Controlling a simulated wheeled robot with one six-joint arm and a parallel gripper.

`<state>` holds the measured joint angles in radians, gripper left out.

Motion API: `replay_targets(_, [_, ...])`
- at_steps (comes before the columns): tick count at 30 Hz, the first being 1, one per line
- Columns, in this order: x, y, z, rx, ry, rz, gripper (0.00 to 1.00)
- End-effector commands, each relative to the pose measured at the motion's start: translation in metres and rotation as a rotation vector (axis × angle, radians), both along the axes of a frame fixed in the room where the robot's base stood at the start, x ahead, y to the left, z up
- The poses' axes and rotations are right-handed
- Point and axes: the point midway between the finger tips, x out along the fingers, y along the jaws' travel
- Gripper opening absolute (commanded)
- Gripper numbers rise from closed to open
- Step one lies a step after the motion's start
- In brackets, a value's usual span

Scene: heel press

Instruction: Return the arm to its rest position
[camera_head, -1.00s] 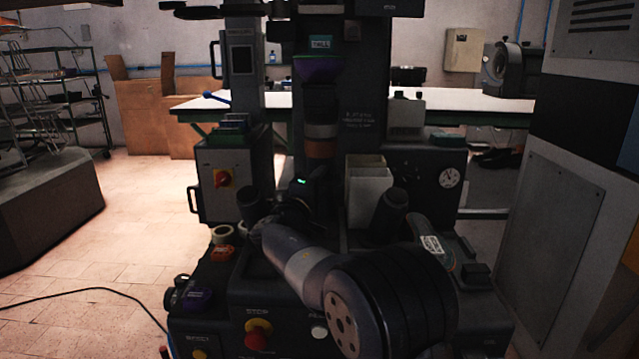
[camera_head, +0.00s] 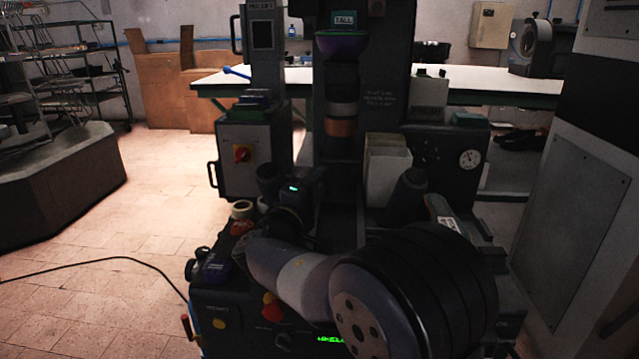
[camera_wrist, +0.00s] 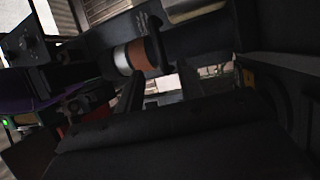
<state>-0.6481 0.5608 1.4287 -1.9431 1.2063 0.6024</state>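My arm (camera_head: 300,280) is folded low in front of the press in the head view. Its large round joint is at the lower right and its forearm reaches left and up. My gripper (camera_head: 297,195) is at the arm's far end, a dark shape with a small green light, in front of the press column. In the wrist view, dark parts fill the lower half and no held object can be made out.
The press column (camera_head: 340,90) carries a purple cup (camera_head: 341,45) and an orange-brown band (camera_head: 340,128). A white bin (camera_head: 388,175) and dark cylinder (camera_head: 405,195) stand right of the gripper. A red stop button (camera_head: 272,308) is below the forearm. Open floor (camera_head: 130,240) lies left.

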Motion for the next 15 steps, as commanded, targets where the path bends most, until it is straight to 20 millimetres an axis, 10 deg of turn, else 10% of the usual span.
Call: replay_targets(15, [0.046,-0.023,0.007,0.001,-0.001,-0.005,0.36])
